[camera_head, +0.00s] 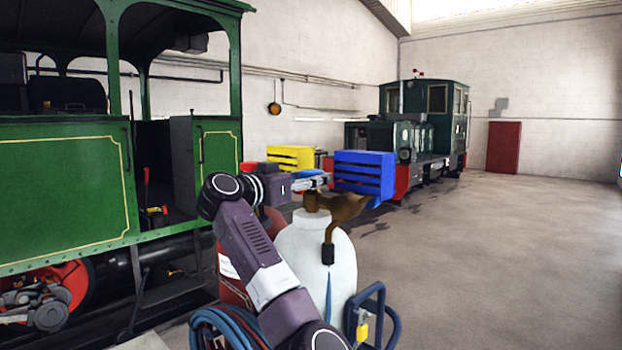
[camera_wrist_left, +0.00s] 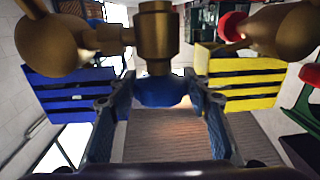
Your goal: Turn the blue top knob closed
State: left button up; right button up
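A white bottle (camera_head: 300,255) stands in front of my left arm, with a brass valve (camera_head: 345,206) on top. The left wrist view shows the brass body (camera_wrist_left: 157,38) and the blue top knob (camera_wrist_left: 160,92) beyond it. My left gripper (camera_head: 312,182) is at the height of the valve. In the wrist view its two fingers (camera_wrist_left: 160,100) lie on either side of the blue knob, very close to its edges. I cannot tell whether they touch it. The knob is not clearly visible in the head view. My right gripper is out of view.
A red cylinder (camera_head: 232,280) and a blue hose (camera_head: 212,322) are beside the bottle. A green steam tram (camera_head: 65,195) fills the left. The floor at right is clear.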

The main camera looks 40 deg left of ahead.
pick_arm(q)
jog(key=shift+c, duration=0.4)
jog(key=h+b, duration=0.1)
jog(key=b, duration=0.1)
jog(key=m+h+b, duration=0.1)
jog(key=b, duration=0.1)
jog(key=shift+a+f+b, duration=0.2)
jog(key=shift+f+b, duration=0.15)
jog(key=shift+f, duration=0.05)
jog(key=shift+r+m+h+b, duration=0.1)
jog(key=shift+m+h+b, duration=0.2)
jog(key=shift+m+h, duration=0.1)
jog(key=shift+r+m+g+h, duration=0.15)
jog(key=shift+m+g+h, duration=0.15)
jog(key=shift+h, duration=0.2)
jog(key=h, duration=0.1)
jog(key=m+h+p, duration=0.1)
jog(key=shift+r+m+g+h, duration=0.25)
jog(key=shift+m+g+h, duration=0.05)
jog(key=shift+g, duration=0.1)
jog(key=shift+m+g+h+p, duration=0.7)
jog(key=shift+m+h+p, duration=0.3)
jog(key=shift+h+p, duration=0.25)
jog(key=shift+d+f, duration=0.1)
